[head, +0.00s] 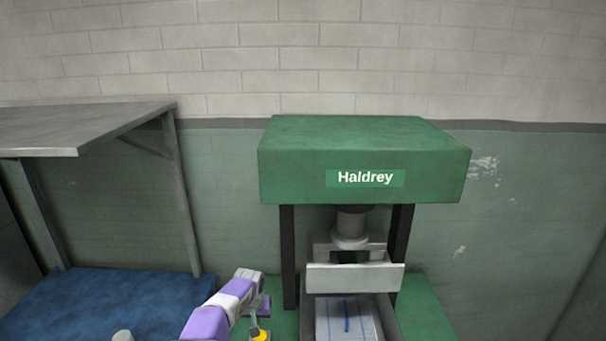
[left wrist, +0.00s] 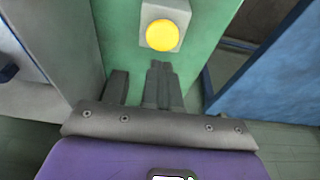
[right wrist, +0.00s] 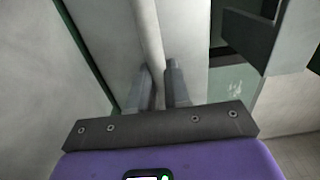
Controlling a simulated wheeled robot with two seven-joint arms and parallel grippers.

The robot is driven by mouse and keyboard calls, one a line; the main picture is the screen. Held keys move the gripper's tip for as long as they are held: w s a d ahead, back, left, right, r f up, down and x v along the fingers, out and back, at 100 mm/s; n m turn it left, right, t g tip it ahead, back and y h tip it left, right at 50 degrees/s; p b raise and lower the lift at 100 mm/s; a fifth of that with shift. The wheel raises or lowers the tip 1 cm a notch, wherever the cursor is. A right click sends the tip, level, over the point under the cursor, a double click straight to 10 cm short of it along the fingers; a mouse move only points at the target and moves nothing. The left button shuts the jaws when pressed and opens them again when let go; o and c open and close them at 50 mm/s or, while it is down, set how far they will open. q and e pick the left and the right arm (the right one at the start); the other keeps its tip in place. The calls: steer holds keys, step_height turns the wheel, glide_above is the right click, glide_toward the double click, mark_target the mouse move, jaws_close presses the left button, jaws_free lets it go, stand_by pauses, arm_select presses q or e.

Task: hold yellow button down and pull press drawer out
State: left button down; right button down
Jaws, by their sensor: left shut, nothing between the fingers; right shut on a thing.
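The green press (head: 365,160) labelled Haldrey stands in the middle of the head view. Its drawer (head: 308,322), with a white, blue-lined thing inside, shows below the pale front plate; its front end is cut off. The yellow button (head: 260,336) sits on a grey block on the green side, also seen in the left wrist view (left wrist: 162,36). My left gripper (left wrist: 160,66) is shut and empty, its tips by the button's lower edge; I cannot tell if they touch. My right gripper (right wrist: 162,68), outside the head view, is shut on a pale round bar (right wrist: 147,30), apparently the drawer handle.
A grey metal table (head: 90,130) stands at the left, with a blue surface (head: 110,305) below it. A wall is behind the press. In the right wrist view a dark grey block (right wrist: 278,35) sits at the upper right, close to the right gripper.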

steer(key=c, duration=0.8)
jaws_free()
steer(key=shift+c, duration=0.2)
arm_select(q)
steer(key=s+r, duration=0.3)
steer(key=s, duration=0.4)
arm_select(e)
steer(key=s, duration=1.2)
arm_select(q)
steer(key=shift+f, duration=0.1)
